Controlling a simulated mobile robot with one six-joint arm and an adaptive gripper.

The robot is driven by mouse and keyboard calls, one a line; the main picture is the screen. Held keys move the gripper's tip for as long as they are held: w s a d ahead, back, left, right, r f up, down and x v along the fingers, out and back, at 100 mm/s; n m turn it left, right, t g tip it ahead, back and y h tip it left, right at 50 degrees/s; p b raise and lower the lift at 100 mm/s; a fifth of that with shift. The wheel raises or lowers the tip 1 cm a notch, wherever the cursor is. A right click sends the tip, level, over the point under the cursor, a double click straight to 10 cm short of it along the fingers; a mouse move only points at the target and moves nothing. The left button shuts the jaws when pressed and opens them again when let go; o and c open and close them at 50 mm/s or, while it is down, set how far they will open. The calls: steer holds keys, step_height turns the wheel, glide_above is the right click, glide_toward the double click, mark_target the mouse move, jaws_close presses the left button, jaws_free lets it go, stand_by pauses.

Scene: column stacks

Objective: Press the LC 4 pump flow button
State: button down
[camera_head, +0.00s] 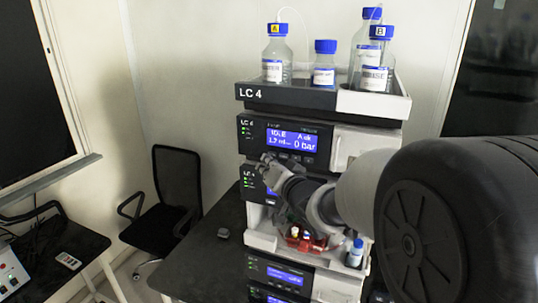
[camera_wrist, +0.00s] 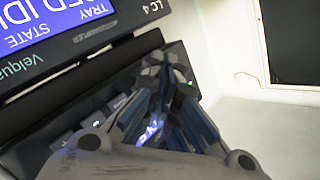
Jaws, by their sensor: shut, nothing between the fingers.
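The LC 4 stack stands on a dark bench in the head view. Contact cannot be told. My gripper covers some of the panel, and the flow button's label is not readable.
Bottles with blue caps (camera_head: 277,55) stand in the top tray (camera_head: 392,105). Directly below is another module, its display (camera_wrist: 45,20) showing STATE and TRAY upside down in the wrist view. A red vial rack (camera_head: 304,240) sits lower. A chair (camera_head: 172,195) stands left.

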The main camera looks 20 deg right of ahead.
steer(key=shift+w, duration=0.1)
stand_by(0.3)
steer(key=shift+w+d, duration=0.25)
steer(key=shift+w, duration=0.05)
steer(key=shift+w+d+p, duration=0.25)
steer(key=shift+p, duration=0.05)
stand_by(0.7)
steer(key=shift+s+a, duration=0.1)
steer(key=shift+s+a+b, duration=0.35)
steer(key=shift+s+a, duration=0.1)
steer(key=shift+s, duration=0.15)
steer(key=shift+s+a+b, duration=0.5)
steer(key=shift+s+a, duration=0.25)
steer(key=shift+s, duration=0.25)
steer(key=shift+s+a+b, duration=0.5)
steer(key=shift+s+a, duration=0.2)
steer(key=shift+s, duration=0.3)
